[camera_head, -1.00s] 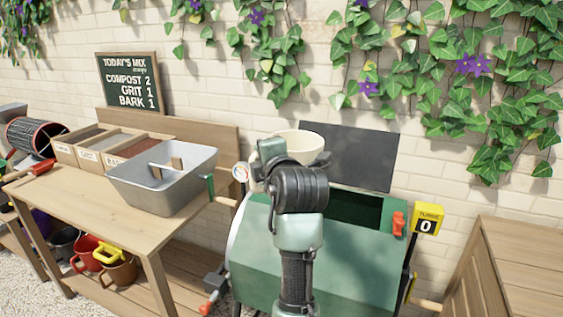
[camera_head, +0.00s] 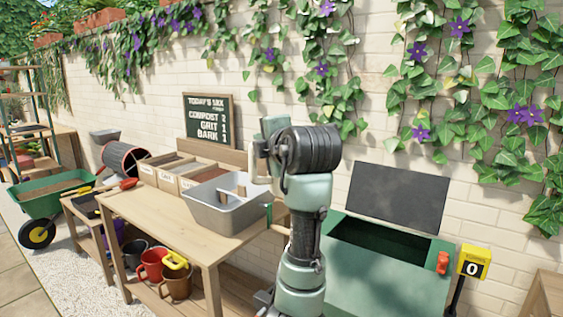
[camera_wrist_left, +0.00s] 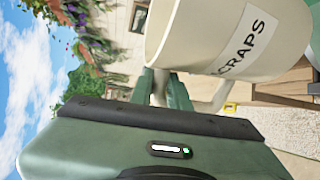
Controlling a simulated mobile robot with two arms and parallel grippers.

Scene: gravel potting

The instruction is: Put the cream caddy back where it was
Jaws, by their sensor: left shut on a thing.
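The cream caddy (camera_wrist_left: 200,40), labelled "SCRAPS", is large and tilted in the left wrist view, where the camera itself is turned. My left gripper (camera_wrist_left: 167,92) is shut on its handle and holds it off the surfaces. In the head view my left arm hides most of the caddy; only a cream piece (camera_head: 261,166) shows beside the wrist, in front of the wall and above the bench's right end. How full the caddy is cannot be seen. My right gripper is in neither view.
The wooden bench (camera_head: 150,212) carries a grey metal tub (camera_head: 228,215) and a divided wooden bin box (camera_head: 165,182). The green tumbler (camera_head: 370,275) stands open at right, beside a yellow counter (camera_head: 474,262) reading 0. A green wheelbarrow (camera_head: 45,205) stands far left.

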